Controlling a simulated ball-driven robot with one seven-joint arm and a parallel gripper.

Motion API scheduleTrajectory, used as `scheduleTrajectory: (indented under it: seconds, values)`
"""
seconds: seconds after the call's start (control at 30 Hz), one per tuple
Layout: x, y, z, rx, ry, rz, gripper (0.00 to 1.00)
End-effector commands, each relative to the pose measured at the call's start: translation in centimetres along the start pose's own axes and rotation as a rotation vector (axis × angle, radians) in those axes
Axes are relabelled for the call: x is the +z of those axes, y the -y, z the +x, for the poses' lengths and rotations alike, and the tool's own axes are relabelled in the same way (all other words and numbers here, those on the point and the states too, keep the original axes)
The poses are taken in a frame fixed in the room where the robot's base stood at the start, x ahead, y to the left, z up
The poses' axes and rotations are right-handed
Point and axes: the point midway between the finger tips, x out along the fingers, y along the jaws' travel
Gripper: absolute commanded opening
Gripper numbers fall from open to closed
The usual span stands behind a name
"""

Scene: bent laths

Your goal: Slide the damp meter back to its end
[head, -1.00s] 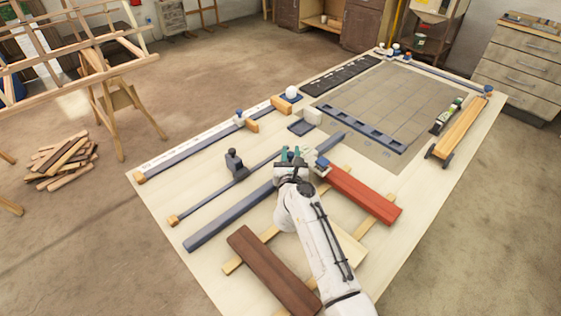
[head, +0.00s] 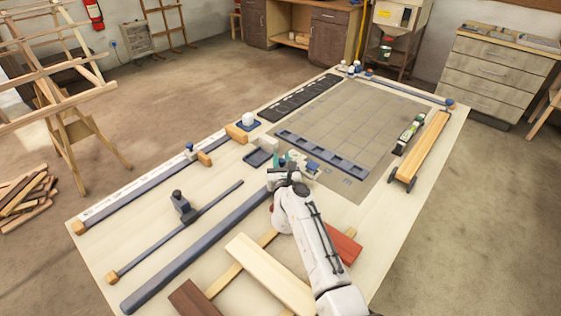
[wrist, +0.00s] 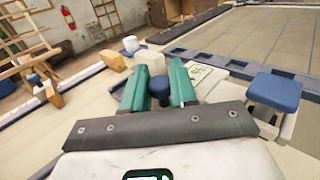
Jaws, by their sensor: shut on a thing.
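The damp meter, as I take it, is a white body with a blue block (head: 312,168) on its right part; it sits at the far end of a long blue-grey rail (head: 195,250). In the wrist view its blue block (wrist: 275,91) is at the right, and a marked white face shows behind the right finger. My gripper (head: 283,160) is at its left part. In the wrist view my gripper (wrist: 158,80), with green fingers, is shut on the meter's round dark blue knob (wrist: 158,88). The rail's far end is hidden by the gripper and meter.
A blue compartment strip (head: 322,153) lies just beyond the meter. A small dark tray (head: 258,158) and a pale block (head: 268,144) stand close left. A thinner rail with a dark slider (head: 183,207) runs left. Boards (head: 268,272) lie at the near side.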

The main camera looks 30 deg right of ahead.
Motion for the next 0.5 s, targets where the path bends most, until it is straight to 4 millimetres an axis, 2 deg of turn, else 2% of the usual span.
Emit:
scheduleTrajectory:
  seconds: [0.03,0.2,0.23,0.4,0.5]
  values:
    - [0.72,0.2,0.36,-0.005,0.01,0.003,0.0]
    - [0.8,0.28,0.41,-0.007,0.012,0.003,0.0]
    - [0.81,0.29,0.41,-0.007,0.012,0.004,0.3]
    - [0.75,0.28,0.38,-0.007,0.011,0.004,0.46]
    - [0.61,0.24,0.32,-0.006,0.009,0.003,0.47]
